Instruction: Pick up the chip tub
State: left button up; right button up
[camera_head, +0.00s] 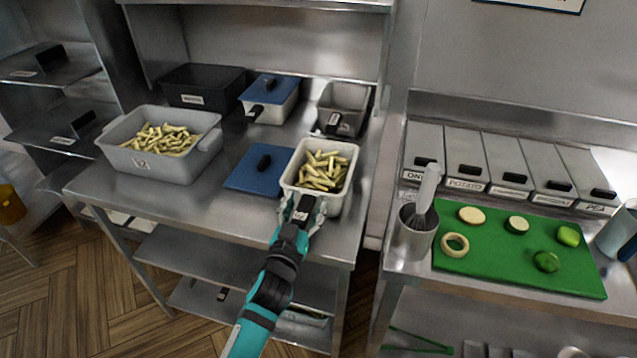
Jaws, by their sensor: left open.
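A white tub of chips (338,206) stands at the front edge of the steel table, with a dark labelled handle at its near side. A larger grey tub (190,172), also holding chips, stands at the table's left. My left gripper (302,212) is open at the near side of the white tub, with its fingers on either side of the handle. I cannot tell whether they touch it. My right gripper is not in view.
A blue lid (248,178) lies left of the white tub. Behind stand a black bin (203,92), a blue-lidded tub (268,107) and a grey tub (343,97). The right counter holds a utensil pot (411,242) and a green board (490,262) with cut vegetables.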

pick_arm(q)
jog(key=shift+w+d, duration=0.2)
jog(key=shift+w, duration=0.3)
jog(key=shift+s, duration=0.1)
jog(key=shift+c, duration=0.2)
grip_shut()
